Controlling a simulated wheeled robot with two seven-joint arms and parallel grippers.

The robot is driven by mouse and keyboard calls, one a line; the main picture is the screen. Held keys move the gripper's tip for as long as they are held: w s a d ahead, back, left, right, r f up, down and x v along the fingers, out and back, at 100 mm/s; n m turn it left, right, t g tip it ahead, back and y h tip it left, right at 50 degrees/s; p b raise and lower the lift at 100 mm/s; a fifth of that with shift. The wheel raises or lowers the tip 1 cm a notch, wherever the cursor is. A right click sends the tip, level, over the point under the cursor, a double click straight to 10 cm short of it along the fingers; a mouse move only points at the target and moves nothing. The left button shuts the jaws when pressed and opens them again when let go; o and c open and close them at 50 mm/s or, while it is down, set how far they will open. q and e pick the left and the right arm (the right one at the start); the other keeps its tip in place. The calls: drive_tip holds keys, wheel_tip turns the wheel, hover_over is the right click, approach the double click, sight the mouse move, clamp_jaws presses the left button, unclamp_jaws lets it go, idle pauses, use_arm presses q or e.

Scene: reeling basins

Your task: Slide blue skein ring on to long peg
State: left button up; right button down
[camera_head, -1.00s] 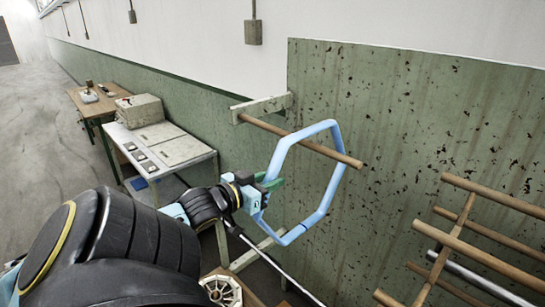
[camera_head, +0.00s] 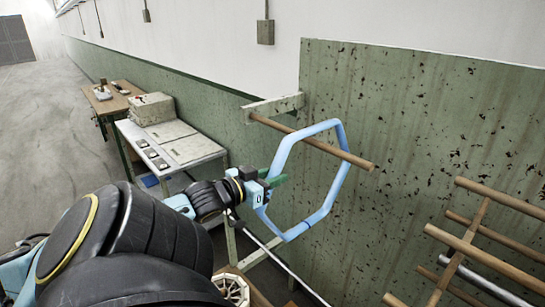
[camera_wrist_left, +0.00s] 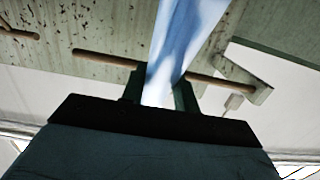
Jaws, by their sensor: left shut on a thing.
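The blue skein ring (camera_head: 328,204) is a light-blue six-sided loop, held upright in the air near the wall. My left gripper (camera_head: 271,182), with green fingers, is shut on its left side; the wrist view also shows the blue band (camera_wrist_left: 172,45) between the fingers. The long peg (camera_head: 325,147) is a wooden rod on a pale wall bracket (camera_head: 274,108). In the head view it passes behind the ring's upper left and seems to cross in front of its right side, so the ring appears to be around the peg, with the tip sticking out. My right gripper is not in view.
A wooden reel frame with several bars (camera_head: 458,249) stands at the right. A grey cabinet table (camera_head: 185,152) and a wooden table (camera_head: 107,101) stand at the left. A spotted green wall panel (camera_head: 430,130) is behind the peg.

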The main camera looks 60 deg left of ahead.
use_arm(q)
drive_tip(key=shift+f, duration=0.65)
drive_tip(key=o, duration=1.4)
